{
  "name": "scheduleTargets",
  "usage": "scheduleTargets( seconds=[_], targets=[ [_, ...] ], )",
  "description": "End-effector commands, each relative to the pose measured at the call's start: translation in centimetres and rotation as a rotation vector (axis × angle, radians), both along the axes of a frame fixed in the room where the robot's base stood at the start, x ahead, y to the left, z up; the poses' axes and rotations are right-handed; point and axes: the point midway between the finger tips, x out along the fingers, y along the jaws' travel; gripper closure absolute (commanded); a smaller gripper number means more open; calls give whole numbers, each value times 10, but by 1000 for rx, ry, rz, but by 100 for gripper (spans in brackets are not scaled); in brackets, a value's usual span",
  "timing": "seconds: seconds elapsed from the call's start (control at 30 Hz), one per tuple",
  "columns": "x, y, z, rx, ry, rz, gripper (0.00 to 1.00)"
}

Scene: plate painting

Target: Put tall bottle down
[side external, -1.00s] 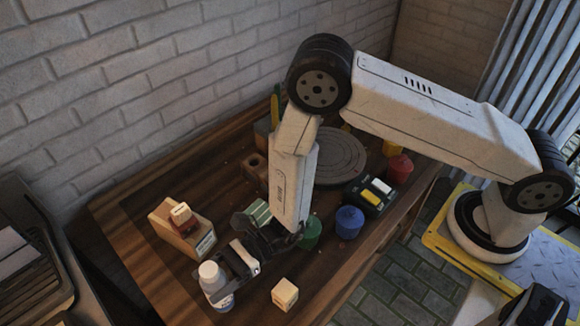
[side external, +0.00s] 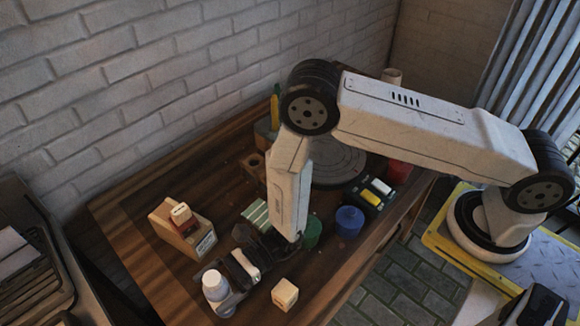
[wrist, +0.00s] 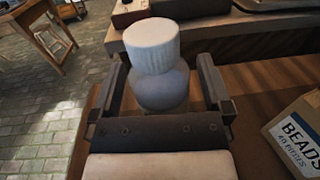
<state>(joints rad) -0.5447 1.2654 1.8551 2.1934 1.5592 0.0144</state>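The tall bottle (side external: 222,304) has a white cap and a pale body, and stands upright near the table's front left edge. In the wrist view the bottle (wrist: 161,90) is between the two fingers of my gripper (wrist: 165,92), cap uppermost. Narrow gaps show between the bottle and both fingers, so my gripper looks open around it. In the side view my gripper (side external: 219,286) is low over the table, with the bottle at its end. The bottle's lower part is partly hidden by the gripper, and its base is hard to see.
A box labelled BEADS (wrist: 298,135) is close on the right in the wrist view. A small wooden cube (side external: 285,294) lies to the gripper's right. Green (side external: 312,231) and blue (side external: 349,221) pots and a round grey turntable (side external: 338,162) are farther back.

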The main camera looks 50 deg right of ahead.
Motion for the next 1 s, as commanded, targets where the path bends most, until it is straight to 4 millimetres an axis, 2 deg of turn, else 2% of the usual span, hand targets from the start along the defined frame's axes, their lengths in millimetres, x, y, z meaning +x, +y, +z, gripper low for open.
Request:
scheduleTargets(
  seconds=[0.4, 0.7, 1.0],
  targets=[
    [0, 0, 3, 0, 0, 0, 0],
    [-2, -30, 3, -1, 2, -4, 0],
    [-2, -30, 36, 1, -2, 0, 0]
  ],
)
